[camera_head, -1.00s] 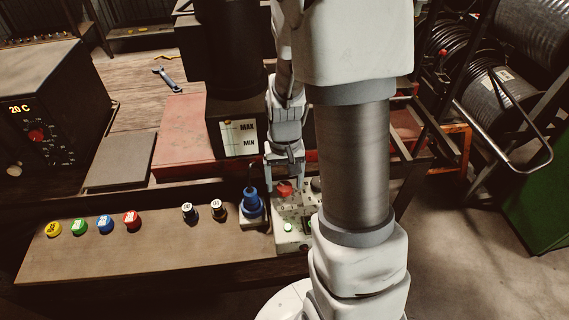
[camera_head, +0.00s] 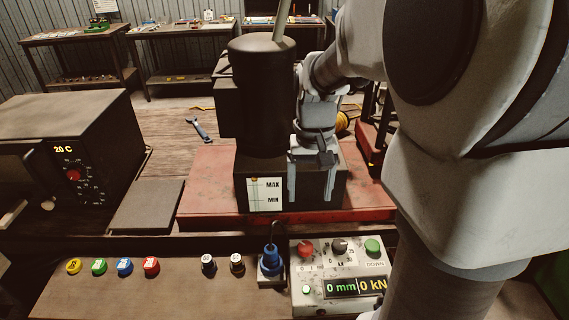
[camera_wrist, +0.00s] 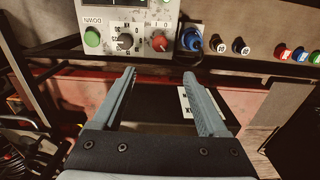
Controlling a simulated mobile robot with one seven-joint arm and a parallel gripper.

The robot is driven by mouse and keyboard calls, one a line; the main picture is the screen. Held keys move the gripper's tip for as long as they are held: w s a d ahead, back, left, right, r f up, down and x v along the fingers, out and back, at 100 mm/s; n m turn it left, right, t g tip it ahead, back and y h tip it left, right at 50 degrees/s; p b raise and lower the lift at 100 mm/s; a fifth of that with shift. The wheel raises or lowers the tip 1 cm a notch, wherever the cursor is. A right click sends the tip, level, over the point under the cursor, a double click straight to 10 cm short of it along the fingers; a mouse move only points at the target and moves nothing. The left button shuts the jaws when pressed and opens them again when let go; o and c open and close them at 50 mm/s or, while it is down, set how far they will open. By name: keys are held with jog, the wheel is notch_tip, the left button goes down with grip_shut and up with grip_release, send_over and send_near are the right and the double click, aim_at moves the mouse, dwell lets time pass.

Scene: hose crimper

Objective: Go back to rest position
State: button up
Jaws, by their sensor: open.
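My gripper (camera_head: 310,180) hangs pointing down in front of the black crimper body (camera_head: 262,95), close to its white MAX/MIN level label (camera_head: 264,194). In the wrist view my gripper (camera_wrist: 160,85) has its two grey fingers wide apart, with nothing between them. The control box (camera_head: 345,262) lies below and nearer than the fingers. Its display reads 0 mm and 0 kN, and a small green light is lit. It carries a red knob (camera_head: 305,250), a black dial (camera_head: 339,246) and a green DOWN button (camera_head: 373,246).
A blue plug (camera_head: 271,260) stands left of the control box. Several coloured caps, including a red one (camera_head: 151,266), line the front ledge. An oven-like box (camera_head: 70,150) showing 20 C stands left. A wrench (camera_head: 198,129) lies behind on the wooden bench.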

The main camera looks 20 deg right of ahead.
dwell(0.4)
jog(key=s+a+r+n+t, duration=0.3)
jog(key=s+a+r+t, duration=0.2)
jog(key=s, duration=0.7)
jog(key=a+r, duration=0.2)
jog(key=a, duration=0.1)
jog(key=shift+a+n+t, duration=0.2)
jog(key=shift+n+t, duration=0.1)
jog(key=shift+n, duration=0.1)
